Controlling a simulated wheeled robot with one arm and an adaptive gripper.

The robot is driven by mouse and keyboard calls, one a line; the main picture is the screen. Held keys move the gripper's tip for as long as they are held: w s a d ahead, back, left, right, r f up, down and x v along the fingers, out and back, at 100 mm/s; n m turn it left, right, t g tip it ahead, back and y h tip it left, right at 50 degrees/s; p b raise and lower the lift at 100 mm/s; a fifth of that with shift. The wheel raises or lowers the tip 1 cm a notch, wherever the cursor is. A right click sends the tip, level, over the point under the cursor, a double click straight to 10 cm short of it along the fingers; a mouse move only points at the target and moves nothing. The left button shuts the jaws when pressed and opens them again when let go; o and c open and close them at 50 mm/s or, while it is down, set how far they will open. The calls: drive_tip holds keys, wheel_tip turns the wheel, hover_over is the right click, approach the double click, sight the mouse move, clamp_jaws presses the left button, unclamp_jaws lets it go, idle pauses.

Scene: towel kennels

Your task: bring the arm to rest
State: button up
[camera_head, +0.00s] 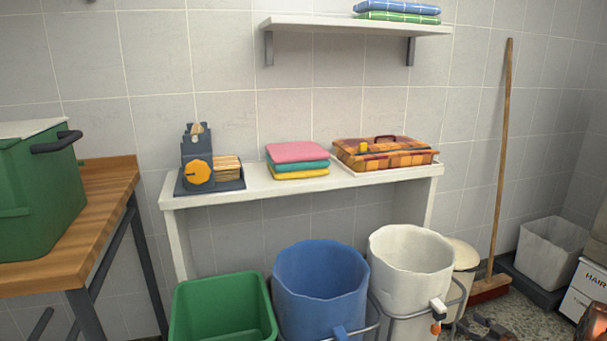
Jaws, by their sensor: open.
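My arm and gripper do not show clearly anywhere in the head view. A stack of folded towels, pink, teal and yellow (298,160), lies on a white wall table (240,197). Blue and green checked towels (398,12) lie folded on the white shelf (340,26) above.
A green bin (222,310), a blue bin (320,290) and a white bin (410,265) stand before the table. A green box (40,185) sits on a wooden bench (90,225) at left. A broom (500,170) leans at right. Dark clutter (490,328) lies at the lower right.

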wheel_tip(320, 180, up, 8)
drive_tip(key=w+g+h+p, duration=0.2)
drive_tip(key=h+p, duration=0.1)
drive_tip(key=p, duration=0.1)
drive_tip(key=s+a+r+m+g+h+p, duration=0.25)
drive_tip(key=r+p, duration=0.25)
drive_tip(key=r, duration=0.6)
drive_tip(key=s+a+r+m+g+h+p, duration=0.1)
drive_tip(key=s+a+r+g+h+p, duration=0.25)
drive_tip(key=r, duration=0.85)
drive_tip(key=s+a+r+g+y+p, duration=0.2)
drive_tip(key=s+a+r+p, duration=0.3)
drive_tip(key=s+a, duration=0.4)
drive_tip(key=s+a+r+g+y+p, duration=0.2)
drive_tip(key=s+a+r+p, duration=0.4)
drive_tip(key=s, duration=1)
drive_tip(key=s+a+r+g+y+p, duration=0.1)
drive_tip(key=s+a+r+g+p, duration=0.3)
drive_tip(key=s+a+r, duration=0.5)
drive_tip(key=s+a+m+p, duration=0.1)
drive_tip(key=s+a+p, duration=0.1)
drive_tip(key=s+a, duration=0.2)
drive_tip(key=shift+a+r+y, duration=0.15)
drive_tip(key=shift+a+y, duration=0.25)
drive_tip(key=shift+a, duration=0.25)
drive_tip(key=shift+d, duration=0.1)
